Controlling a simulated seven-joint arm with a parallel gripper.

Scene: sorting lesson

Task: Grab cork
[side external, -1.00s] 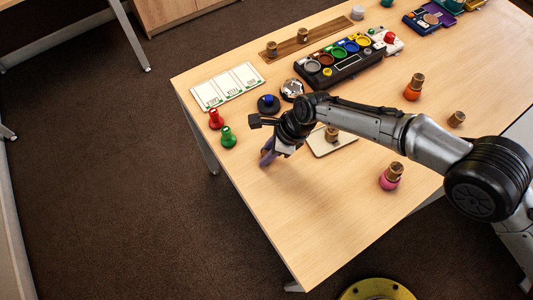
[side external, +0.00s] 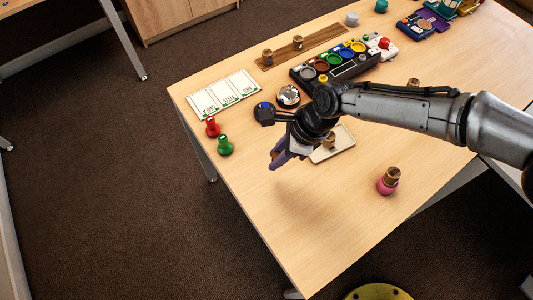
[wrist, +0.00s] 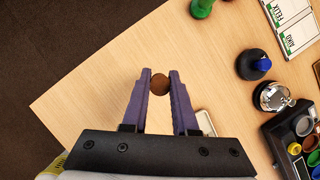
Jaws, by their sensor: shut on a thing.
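My gripper (wrist: 160,80) has its two purple fingers closed on a round brown cork (wrist: 159,84), seen end-on between the fingertips in the wrist view. In the side view my gripper (side external: 277,158) points down over the bare left part of the table, and the held cork is hidden there. Another cork (side external: 329,141) stands on a small white tray (side external: 343,143) just right of my gripper. A cork (side external: 393,174) tops a pink bottle (side external: 386,187).
A red peg (side external: 212,127) and a green peg (side external: 225,145) stand near the table's left edge. White cards (side external: 224,94), a blue-topped black button (side external: 265,113), a silver bell (side external: 288,96) and a black panel of coloured cups (side external: 340,65) lie behind.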

